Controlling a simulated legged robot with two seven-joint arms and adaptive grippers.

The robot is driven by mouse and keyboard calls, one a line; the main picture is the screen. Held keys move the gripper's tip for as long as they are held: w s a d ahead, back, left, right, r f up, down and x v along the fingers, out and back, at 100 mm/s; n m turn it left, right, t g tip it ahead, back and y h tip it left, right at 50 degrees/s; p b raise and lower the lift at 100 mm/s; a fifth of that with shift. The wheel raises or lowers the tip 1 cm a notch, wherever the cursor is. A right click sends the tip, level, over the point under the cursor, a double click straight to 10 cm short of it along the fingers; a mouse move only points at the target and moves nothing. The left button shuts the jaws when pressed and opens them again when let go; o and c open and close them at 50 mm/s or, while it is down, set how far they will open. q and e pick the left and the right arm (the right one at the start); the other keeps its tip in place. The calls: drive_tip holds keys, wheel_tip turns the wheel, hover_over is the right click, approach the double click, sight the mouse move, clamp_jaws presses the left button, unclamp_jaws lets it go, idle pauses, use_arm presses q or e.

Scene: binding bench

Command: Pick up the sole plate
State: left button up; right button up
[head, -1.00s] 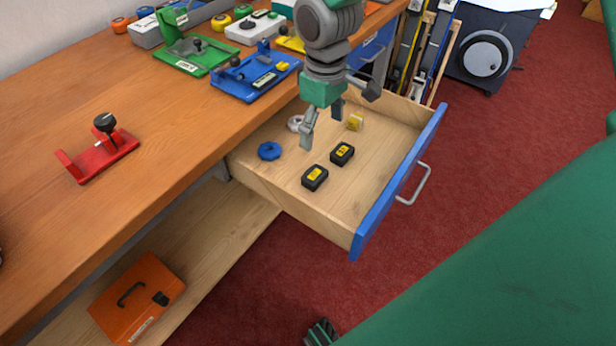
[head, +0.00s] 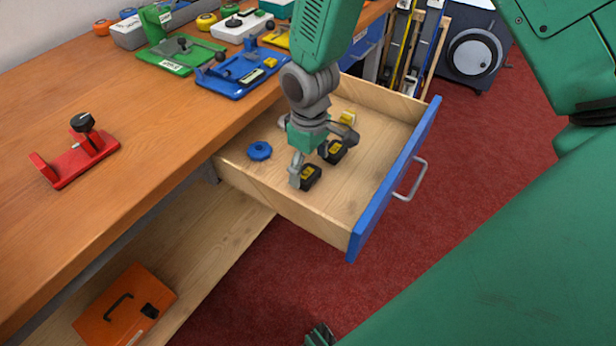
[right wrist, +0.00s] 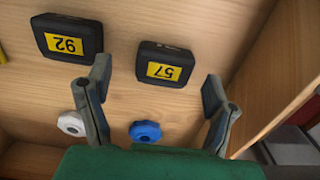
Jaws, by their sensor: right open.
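No part is plainly marked as the sole plate. Two black blocks with yellow number labels lie in the open drawer (head: 375,209). The nearer block (head: 312,178) is also in the right wrist view (right wrist: 164,64), just past the space between the fingertips. The farther block (head: 336,152) is in the wrist view (right wrist: 68,38) too, left of the left finger. My right gripper (head: 308,166) is open and empty, low over the drawer; in the wrist view its fingertips (right wrist: 157,83) stand apart. It partly hides both blocks in the head view. My left gripper is not in view.
A blue knob (head: 259,150), a white knob (right wrist: 71,123) and a yellow piece (head: 346,119) also lie in the drawer. The bench (head: 180,100) holds a red fixture (head: 75,160), a green fixture (head: 180,54) and a blue fixture (head: 240,75). An orange case (head: 125,305) is on the lower shelf.

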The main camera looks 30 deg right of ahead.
drive_tip(key=f, duration=0.2)
drive_tip(key=shift+a+f, duration=0.3)
drive_tip(key=shift+f, duration=0.05)
drive_tip(key=shift+r, duration=0.1)
drive_tip(key=shift+c, duration=0.8)
drive_tip(key=shift+d, duration=0.1)
drive_tip(key=c, duration=1.1)
